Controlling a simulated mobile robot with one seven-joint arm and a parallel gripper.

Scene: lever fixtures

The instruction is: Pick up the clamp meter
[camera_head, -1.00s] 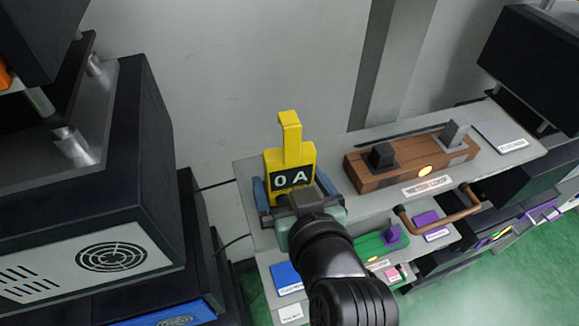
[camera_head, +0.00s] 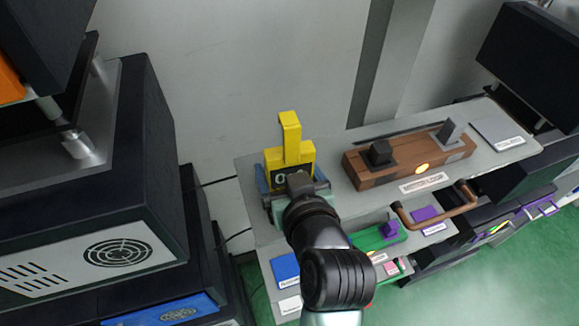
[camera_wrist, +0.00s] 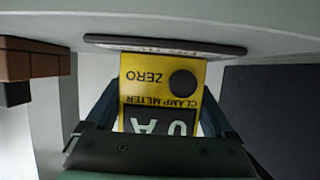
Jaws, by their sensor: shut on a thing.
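The yellow clamp meter (camera_head: 291,153) stands upright at the left end of the grey shelf, its dark display partly hidden behind my wrist. In the wrist view the clamp meter (camera_wrist: 160,82) shows upside-down lettering, a dark round knob and the display. My gripper (camera_head: 291,184) is shut on it, with one blue-grey finger along each side. In the wrist view my gripper (camera_wrist: 160,120) has its fingers at the left and right edges of the meter body. Whether the meter's base touches the shelf is hidden.
On the grey shelf (camera_head: 345,209), a brown block (camera_head: 410,161) with dark posts and a lit lamp stands right of the meter. A copper-coloured pipe handle (camera_head: 437,211) juts out in front. A large dark cabinet (camera_head: 90,190) stands at the left. The wall is close behind.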

